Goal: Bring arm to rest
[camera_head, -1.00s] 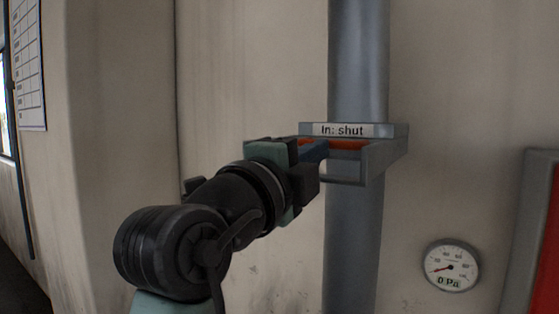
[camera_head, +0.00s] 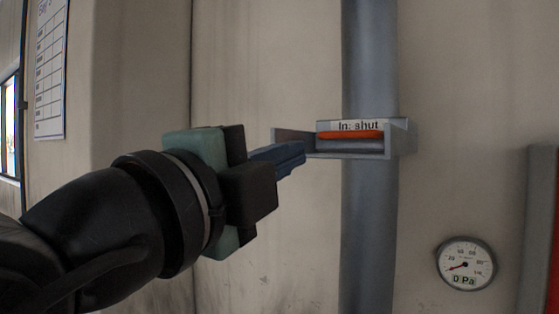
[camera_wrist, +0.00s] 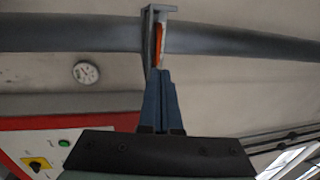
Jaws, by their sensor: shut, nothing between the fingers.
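My gripper (camera_head: 296,156) is in the middle of the head view, its blue fingers closed together and empty, pointing right towards a grey bracket on a pipe. In the wrist view the shut fingers (camera_wrist: 160,76) point up the picture at the same bracket (camera_wrist: 147,30). The bracket (camera_head: 402,140) carries the label "In: shut" (camera_head: 358,126) and has an orange bar (camera_head: 350,135) inside it. In the head view the fingertips appear just left of the bracket's opening; whether they touch it cannot be told.
A grey vertical pipe (camera_head: 369,230) runs behind the bracket along a pale wall. A round gauge (camera_head: 465,264) reading 0 Pa is at lower right, beside a red-and-grey panel edge (camera_head: 541,230). A chart (camera_head: 50,70) hangs at left. The wrist view shows a control panel with a yellow-black switch (camera_wrist: 37,163).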

